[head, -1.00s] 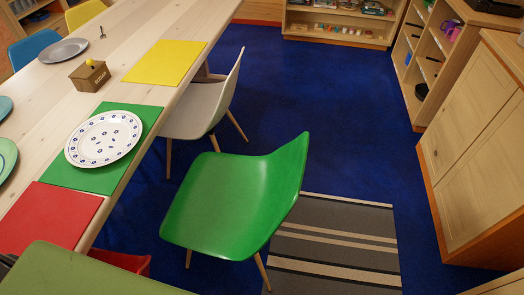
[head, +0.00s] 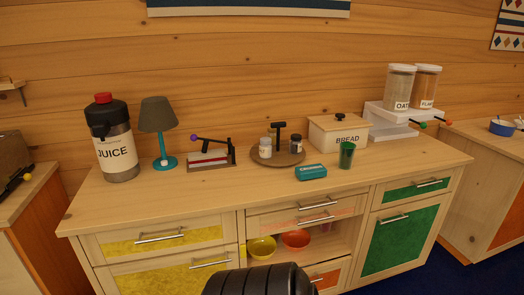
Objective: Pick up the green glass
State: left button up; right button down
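The green glass (head: 347,155) stands upright on the wooden sideboard top (head: 210,202), right of the middle in the head view. It is right of a small teal box (head: 311,172) and in front of the bread box (head: 337,138). A rounded black part, which looks like one of my arm links, shows at the bottom edge, well in front of the glass. Neither of my grippers shows.
Left of the glass are a juice dispenser (head: 116,155), a lamp (head: 159,120), a lever device (head: 208,160) and a round tray (head: 262,160) with small jars. Behind right, a white stand (head: 390,118) holds two cereal dispensers. The front strip of the top is clear.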

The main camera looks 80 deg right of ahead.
aim_at(346, 149)
jog(key=z, duration=3.25)
